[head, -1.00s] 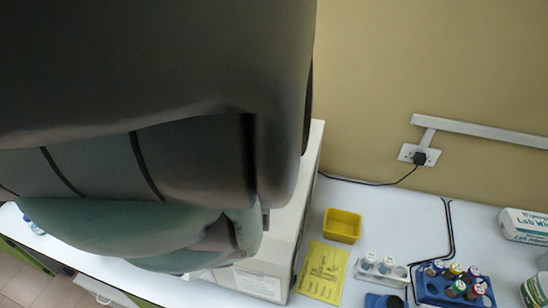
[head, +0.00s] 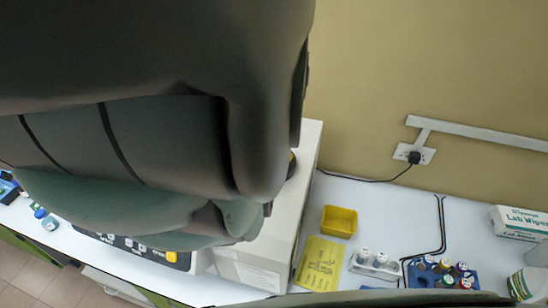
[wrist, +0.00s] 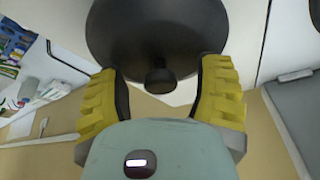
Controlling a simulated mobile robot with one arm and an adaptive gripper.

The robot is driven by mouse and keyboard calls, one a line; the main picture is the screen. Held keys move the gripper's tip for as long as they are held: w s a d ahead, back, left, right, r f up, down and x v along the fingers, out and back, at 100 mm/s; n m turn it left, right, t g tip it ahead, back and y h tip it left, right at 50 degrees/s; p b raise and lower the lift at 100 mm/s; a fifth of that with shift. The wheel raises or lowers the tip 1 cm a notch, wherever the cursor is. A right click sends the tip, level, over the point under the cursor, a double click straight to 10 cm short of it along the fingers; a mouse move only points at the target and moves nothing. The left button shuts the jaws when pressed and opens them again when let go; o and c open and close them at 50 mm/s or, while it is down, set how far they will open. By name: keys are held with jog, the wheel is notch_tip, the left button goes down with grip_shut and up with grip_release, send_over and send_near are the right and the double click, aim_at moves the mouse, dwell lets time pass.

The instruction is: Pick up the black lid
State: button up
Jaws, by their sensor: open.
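The black lid (wrist: 155,35) is a large dark disc with a small knob (wrist: 160,78) in the wrist view. It sits at the top middle of that view, over a pale surface. My gripper (wrist: 165,72) is open, with its yellow fingers on either side of the knob. A gap shows between each finger and the knob. In the head view my arm covers most of the lid's area, and the fingertips are hidden there.
A white machine (head: 262,240) stands under my arm. To its right on the bench are a yellow tray (head: 339,221), a yellow sheet (head: 320,264), a blue rack of several capped vials (head: 440,274) and a wipes box (head: 520,222). A wall socket (head: 413,153) is behind.

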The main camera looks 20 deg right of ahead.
jog(key=shift+f, duration=0.1)
dwell(0.3)
grip_shut()
dwell(0.4)
